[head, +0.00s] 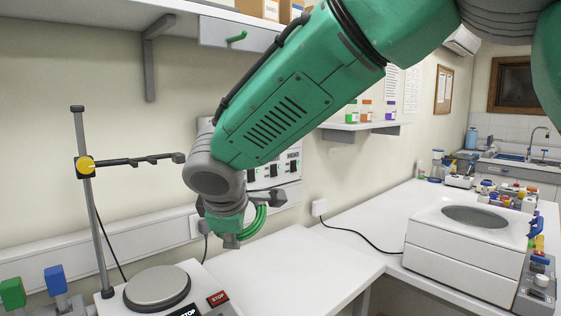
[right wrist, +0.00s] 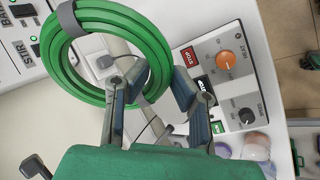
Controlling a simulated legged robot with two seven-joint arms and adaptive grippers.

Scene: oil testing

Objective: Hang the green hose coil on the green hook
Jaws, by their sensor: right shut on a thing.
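The green hose coil (right wrist: 90,52) is a bundle of round loops with a grey band, seen large in the right wrist view. In the head view only a part of it (head: 258,218) shows beside my right gripper (head: 242,222); the rest is hidden. My right gripper's fingers (right wrist: 160,85) are shut on the coil's side and hold it above the bench. The green hook (head: 237,38) sticks out from a grey panel under the wall shelf, higher than the gripper and empty. My left gripper is not in view.
A hotplate stirrer (head: 157,287) with a clamp stand (head: 90,200) stands below left of the gripper. My right arm crosses before the wall panel with switches (head: 275,170). The bench middle (head: 285,265) is clear.

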